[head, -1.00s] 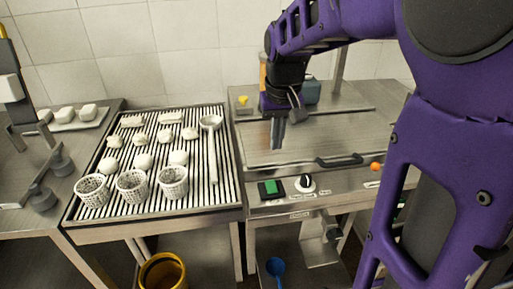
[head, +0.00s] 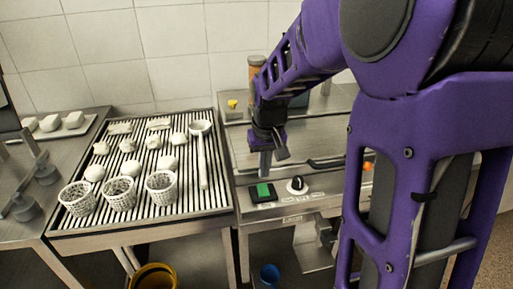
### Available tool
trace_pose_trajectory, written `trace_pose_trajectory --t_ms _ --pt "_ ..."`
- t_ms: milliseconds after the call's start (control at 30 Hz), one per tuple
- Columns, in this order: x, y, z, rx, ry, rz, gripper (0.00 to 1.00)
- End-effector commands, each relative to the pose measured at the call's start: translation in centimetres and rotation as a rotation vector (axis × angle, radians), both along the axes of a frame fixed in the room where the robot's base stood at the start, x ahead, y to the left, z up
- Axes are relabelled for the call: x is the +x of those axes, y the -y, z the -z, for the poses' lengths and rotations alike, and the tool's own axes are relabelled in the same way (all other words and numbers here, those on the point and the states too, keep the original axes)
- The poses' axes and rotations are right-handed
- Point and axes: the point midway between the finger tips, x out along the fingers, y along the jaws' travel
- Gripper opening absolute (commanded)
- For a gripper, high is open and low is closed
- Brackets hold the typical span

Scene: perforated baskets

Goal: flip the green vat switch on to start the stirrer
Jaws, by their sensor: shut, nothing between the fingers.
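The green switch (head: 263,191) sits in a black housing on the front panel of the steel vat unit. A black-and-white round knob (head: 297,185) is just to its right. My gripper (head: 265,172) points down just above and behind the green switch, its fingers together and empty. Whether the fingertips touch the switch cannot be told from this view. The vat's closed metal lid (head: 240,150) lies behind, partly hidden by my arm.
A slatted rack (head: 222,205) on the left holds perforated baskets (head: 161,188), white pieces and a ladle (head: 202,160). A yellow bucket (head: 154,278) and a blue container (head: 269,275) are below.

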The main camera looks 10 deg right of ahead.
Motion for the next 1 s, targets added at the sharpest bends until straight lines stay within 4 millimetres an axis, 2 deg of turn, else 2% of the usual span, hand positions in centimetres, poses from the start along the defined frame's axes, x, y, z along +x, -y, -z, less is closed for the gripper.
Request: trace_pose_trajectory --t_ms 33,100,300,1000 --pt "0.1 0.0 1.2 0.001 -0.004 0.0 0.0" --pt "0.3 0.0 2.2 0.0 -0.003 -0.001 0.0" --pt "0.6 0.0 3.9 0.0 -0.002 -0.002 0.0" --pt "1.0 0.0 4.5 0.001 -0.056 -0.001 0.0"
